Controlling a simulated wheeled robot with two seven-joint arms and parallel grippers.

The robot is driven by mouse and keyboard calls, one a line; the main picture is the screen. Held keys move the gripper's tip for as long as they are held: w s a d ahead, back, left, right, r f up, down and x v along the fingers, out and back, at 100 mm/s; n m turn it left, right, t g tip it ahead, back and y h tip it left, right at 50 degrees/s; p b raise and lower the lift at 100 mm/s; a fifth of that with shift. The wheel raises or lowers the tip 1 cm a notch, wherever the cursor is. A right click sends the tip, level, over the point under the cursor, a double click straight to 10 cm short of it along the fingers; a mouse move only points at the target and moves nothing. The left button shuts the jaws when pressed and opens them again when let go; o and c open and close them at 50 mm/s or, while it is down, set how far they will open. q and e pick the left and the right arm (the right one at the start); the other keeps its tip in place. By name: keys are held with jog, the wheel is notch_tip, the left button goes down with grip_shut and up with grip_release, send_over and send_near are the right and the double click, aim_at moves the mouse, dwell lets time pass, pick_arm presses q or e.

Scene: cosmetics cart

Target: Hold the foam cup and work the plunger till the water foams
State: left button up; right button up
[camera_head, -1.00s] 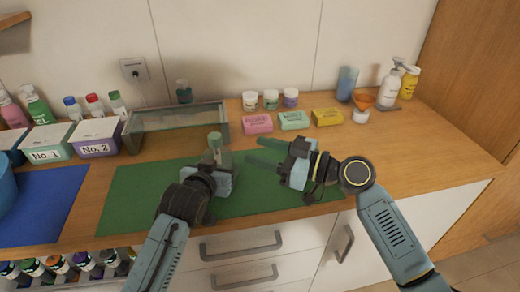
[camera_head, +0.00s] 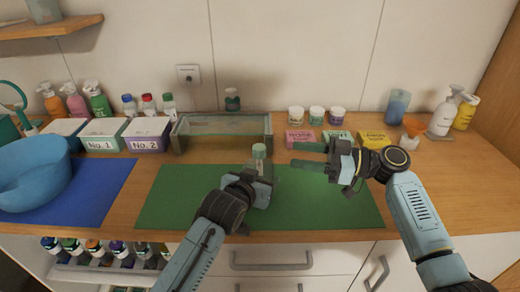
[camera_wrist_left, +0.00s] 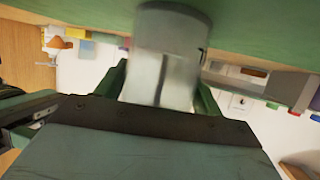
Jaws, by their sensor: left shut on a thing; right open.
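The foam cup (camera_head: 259,153), a clear cup with a pale green top, stands upright over the green mat in the head view. My left gripper (camera_head: 262,174) is shut on its body, low down. In the left wrist view the clear cup body (camera_wrist_left: 165,62) sits between the green fingers. Whether it holds water or foam I cannot tell. My right gripper (camera_head: 303,156) is open and empty. Its green fingers point left, to the right of the cup's top, apart from it.
The green mat (camera_head: 345,205) is otherwise clear. A glass-walled tray (camera_head: 222,140) stands behind, left of the cup. Soap boxes (camera_head: 300,139) and small jars (camera_head: 316,115) stand behind my right gripper. Pump bottles (camera_head: 443,117) stand at right. A blue bowl (camera_head: 30,175) and No. 2 bin (camera_head: 147,135) are left.

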aim_at(259, 147)
jog(key=a, duration=0.3)
jog(key=w+a, duration=0.1)
jog(key=a, duration=0.2)
jog(key=w+a, duration=0.1)
jog(key=a, duration=0.3)
jog(key=shift+a, duration=0.1)
jog(key=shift+f, duration=0.1)
grip_shut()
